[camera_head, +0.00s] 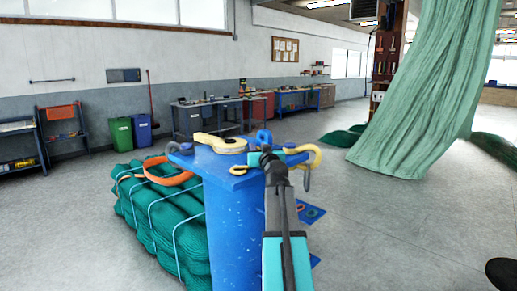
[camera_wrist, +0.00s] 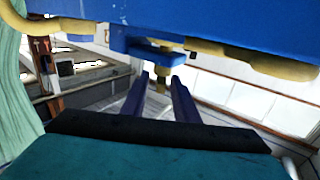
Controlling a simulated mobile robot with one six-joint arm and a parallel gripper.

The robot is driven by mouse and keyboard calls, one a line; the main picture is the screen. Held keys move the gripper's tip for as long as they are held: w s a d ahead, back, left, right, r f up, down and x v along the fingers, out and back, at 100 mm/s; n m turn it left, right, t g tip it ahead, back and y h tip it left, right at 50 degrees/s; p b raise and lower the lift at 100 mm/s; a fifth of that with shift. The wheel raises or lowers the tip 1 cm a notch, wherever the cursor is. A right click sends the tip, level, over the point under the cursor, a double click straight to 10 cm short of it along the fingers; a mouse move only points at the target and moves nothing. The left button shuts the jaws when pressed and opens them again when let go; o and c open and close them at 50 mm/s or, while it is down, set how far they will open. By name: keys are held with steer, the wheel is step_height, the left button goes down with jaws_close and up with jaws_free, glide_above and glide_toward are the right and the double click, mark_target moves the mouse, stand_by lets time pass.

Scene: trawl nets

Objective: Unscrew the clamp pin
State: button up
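A blue stand (camera_head: 233,235) with a flat top plate carries yellow metal fittings and a blue loop (camera_head: 264,137). One yellow fitting (camera_head: 220,143) lies on the left of the plate and a yellow hook (camera_head: 305,153) is at its right edge. In the wrist view a blue block (camera_wrist: 155,53) shows with a yellow stem, perhaps the clamp pin (camera_wrist: 161,84), in line with the fingers. My gripper (camera_wrist: 159,80) has its two dark fingers apart, with the stem showing between them. I cannot tell whether they touch it. In the head view my arm hides the fingertips.
A bundle of green netting (camera_head: 150,225) tied with cords sits against the stand's left side. An orange strap (camera_head: 168,176) lies on the bundle. A green net (camera_head: 425,100) hangs at the right. Workbenches (camera_head: 206,118) and bins (camera_head: 141,129) line the far wall.

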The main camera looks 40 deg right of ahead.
steer(key=shift+c, duration=0.2)
jaws_close()
steer(key=b, duration=0.2)
steer(key=y+b, duration=0.1)
steer(key=b, duration=0.2)
steer(key=shift+f+n+t, duration=0.25)
steer(key=shift+n+t, duration=0.15)
